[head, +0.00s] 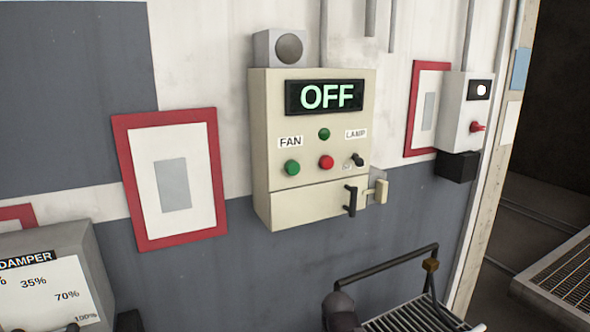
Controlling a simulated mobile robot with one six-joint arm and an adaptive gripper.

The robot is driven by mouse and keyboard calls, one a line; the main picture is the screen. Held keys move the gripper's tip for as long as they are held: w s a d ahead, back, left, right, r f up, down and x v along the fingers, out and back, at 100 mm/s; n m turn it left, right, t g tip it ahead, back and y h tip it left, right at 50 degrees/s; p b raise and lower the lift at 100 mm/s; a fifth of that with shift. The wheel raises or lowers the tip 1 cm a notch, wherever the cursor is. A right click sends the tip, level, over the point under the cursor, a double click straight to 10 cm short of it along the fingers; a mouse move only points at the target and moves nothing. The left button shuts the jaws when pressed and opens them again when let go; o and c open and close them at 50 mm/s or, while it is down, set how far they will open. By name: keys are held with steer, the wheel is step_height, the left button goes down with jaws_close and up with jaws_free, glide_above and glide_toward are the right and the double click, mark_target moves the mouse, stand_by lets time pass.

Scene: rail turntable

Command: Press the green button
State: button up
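A cream control box (315,200) is mounted on the wall near the middle of the head view. A round green button (292,167) sits on its face at the lower left, under a FAN label (290,142). A red button (326,162) is to its right. A smaller green round piece (324,134) sits above them; I cannot tell whether it is a button or a light. The display (324,97) reads OFF in green letters. The green button is unobstructed in this view. My gripper is not in view.
A small toggle (357,159) sits right of the red button. A black handle (350,200) and a latch (380,191) stick out below. A dark railing (385,262) over a grating (405,318) stands low in front. A DAMPER box (70,240) is at left.

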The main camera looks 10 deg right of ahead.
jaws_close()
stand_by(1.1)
